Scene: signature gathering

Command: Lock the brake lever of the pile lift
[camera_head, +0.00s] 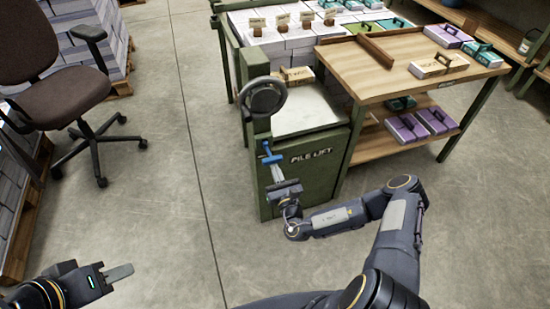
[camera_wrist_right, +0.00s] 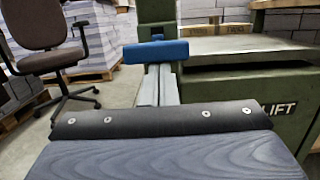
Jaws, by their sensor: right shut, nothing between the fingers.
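The pile lift (camera_head: 318,172) is a green cabinet with a white label on its front. On its left post, a blue lever handle (camera_head: 271,158) sticks out below a dark handwheel (camera_head: 263,96). The blue handle (camera_wrist_right: 155,51) is a horizontal bar in the right wrist view. My right gripper (camera_head: 275,172) is shut and empty, with its grey fingertips right at the blue handle. I cannot tell whether they touch it. My left gripper (camera_head: 120,272) is at the lower left, far from the lift, with its finger gap not visible.
A wooden table (camera_head: 400,58) with purple and teal packs stands right of the lift. An office chair (camera_head: 60,85) and stacked paper (camera_head: 88,40) are at the left. Wooden stands (camera_head: 282,20) sit on white stacks behind the lift. The floor left of the lift is clear.

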